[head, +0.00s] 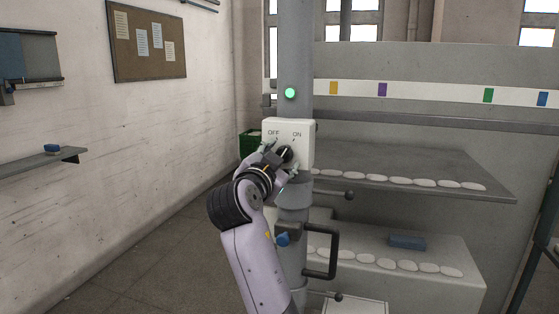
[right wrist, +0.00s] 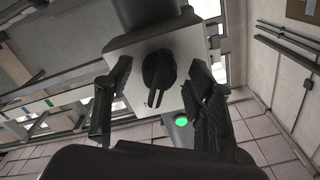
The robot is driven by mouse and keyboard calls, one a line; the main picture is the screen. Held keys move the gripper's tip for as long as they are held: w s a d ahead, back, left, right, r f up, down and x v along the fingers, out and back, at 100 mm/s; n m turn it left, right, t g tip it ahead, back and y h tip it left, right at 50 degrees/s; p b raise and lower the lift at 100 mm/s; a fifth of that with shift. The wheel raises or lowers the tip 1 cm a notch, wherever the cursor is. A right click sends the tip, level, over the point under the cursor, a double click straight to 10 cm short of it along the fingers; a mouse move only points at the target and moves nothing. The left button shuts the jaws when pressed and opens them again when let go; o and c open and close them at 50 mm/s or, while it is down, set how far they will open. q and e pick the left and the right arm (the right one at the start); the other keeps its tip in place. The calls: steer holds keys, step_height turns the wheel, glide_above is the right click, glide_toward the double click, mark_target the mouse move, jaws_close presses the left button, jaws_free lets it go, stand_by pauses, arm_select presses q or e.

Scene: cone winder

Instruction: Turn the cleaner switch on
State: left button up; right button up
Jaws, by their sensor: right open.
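The cleaner switch is a white box (head: 305,137) on a grey column, marked OFF at left and ON at right. Its dark round knob (head: 287,154) is partly covered by my right gripper (head: 280,157) in the head view. In the right wrist view the knob (right wrist: 158,68) stands between the two open fingers of the right gripper (right wrist: 159,80), with a visible gap on each side. The knob's bar points toward the box edge nearest the green lamp; I cannot tell which label it faces. A lit green lamp (head: 291,93) is above the box. My left gripper is out of view.
The winder's grey shelf (head: 400,160) with a row of white pieces extends right of the column. Below the switch are a dark handle (head: 333,250) and a blue knob (head: 282,239). A green crate (head: 248,143) stands behind. The floor at left is clear.

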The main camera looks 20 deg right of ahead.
step_height(320, 180, up, 10)
stand_by(0.5)
steer(key=shift+o, duration=0.2)
